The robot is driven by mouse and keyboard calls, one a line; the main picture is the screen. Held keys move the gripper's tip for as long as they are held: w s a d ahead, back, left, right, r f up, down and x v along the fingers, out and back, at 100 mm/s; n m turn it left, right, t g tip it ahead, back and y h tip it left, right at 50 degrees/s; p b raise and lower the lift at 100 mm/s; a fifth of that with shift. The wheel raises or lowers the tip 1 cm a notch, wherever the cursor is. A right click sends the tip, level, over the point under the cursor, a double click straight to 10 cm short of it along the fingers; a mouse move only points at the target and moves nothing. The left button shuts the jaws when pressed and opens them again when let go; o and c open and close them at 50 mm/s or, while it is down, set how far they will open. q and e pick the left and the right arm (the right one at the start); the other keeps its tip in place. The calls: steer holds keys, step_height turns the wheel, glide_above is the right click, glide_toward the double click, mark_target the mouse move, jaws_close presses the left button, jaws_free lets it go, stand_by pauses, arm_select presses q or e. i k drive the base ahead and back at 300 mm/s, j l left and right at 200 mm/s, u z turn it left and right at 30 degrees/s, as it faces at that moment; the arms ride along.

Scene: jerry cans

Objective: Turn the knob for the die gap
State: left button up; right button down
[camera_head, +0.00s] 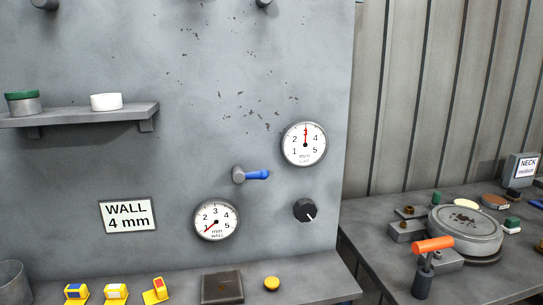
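A round black knob (305,210) with a white pointer line sits on the grey panel at lower right; its line points down and right. Above it is a white gauge (304,144) marked in mm, its red needle pointing straight up; the small word under mm is too blurred to read. A second gauge (216,220), which seems to read mm WALL, has its red needle pointing down and left, at the low end. A sign (128,215) reads WALL 4 mm. Neither gripper is in view.
A blue-handled lever (251,174) sticks out between the gauges. The ledge below holds yellow blocks (115,291), a dark plate (222,286) and a yellow disc (271,283). A shelf (130,113) is at left. The right table holds an orange-handled lever (433,245) and a round grey lid (466,226).

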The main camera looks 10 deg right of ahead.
mark_target(304, 209)
steer(key=k+l, duration=0.1)
steer(key=l, duration=1.25)
steer(key=k+l, duration=0.15)
steer(key=l, duration=0.5)
steer(key=k+l, duration=0.1)
steer(key=l, duration=0.55)
steer(key=i+u, duration=0.05)
